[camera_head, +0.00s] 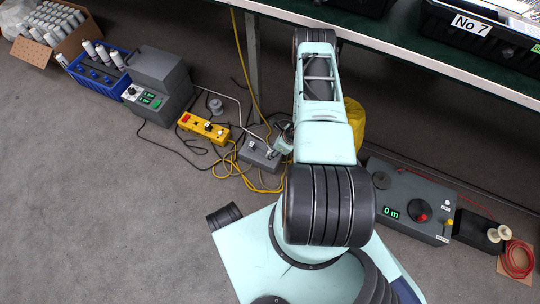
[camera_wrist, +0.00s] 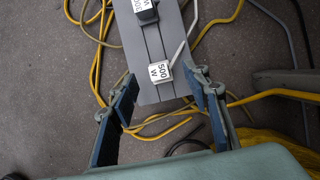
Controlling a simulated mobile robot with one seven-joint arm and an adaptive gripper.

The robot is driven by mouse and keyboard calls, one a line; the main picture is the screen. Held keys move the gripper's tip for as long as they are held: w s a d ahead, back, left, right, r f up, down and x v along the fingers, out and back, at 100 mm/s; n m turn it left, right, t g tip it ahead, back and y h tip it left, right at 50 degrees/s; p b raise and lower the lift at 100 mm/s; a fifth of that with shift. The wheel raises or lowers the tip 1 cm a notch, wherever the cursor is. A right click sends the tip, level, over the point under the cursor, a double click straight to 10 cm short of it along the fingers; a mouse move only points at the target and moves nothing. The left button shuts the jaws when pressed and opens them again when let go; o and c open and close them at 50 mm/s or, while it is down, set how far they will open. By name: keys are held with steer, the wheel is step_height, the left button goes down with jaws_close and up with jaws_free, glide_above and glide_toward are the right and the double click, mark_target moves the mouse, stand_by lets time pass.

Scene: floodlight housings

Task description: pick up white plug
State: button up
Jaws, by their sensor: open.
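The white plug (camera_wrist: 160,73), labelled 500 W, sits on the grey socket strip (camera_wrist: 152,92) in the wrist view, with a white cable running up and right. A black plug (camera_wrist: 145,13) with a white label sits farther up the same strip. My gripper (camera_wrist: 166,90) is open and empty. Its fingers stand left and right of the strip's near end, with the white plug ahead between the fingertips. In the head view the grey strip (camera_head: 255,157) lies on the floor beside my gripper (camera_head: 280,143), which partly covers its right end.
Yellow cables (camera_wrist: 98,60) loop around the strip. A yellow bag-like object (camera_head: 355,120) stands right of my arm. A yellow socket box (camera_head: 203,128), a grey device (camera_head: 158,85) and a blue crate (camera_head: 85,78) are to the left. A table edge (camera_head: 450,78) overhangs behind.

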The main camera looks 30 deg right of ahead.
steer(key=b+x, duration=0.1)
steer(key=x, duration=0.3)
steer(key=shift+b, duration=0.35)
steer(key=shift+r, duration=0.1)
steer(key=shift+c, duration=0.2)
jaws_close()
steer(key=shift+r, duration=0.15)
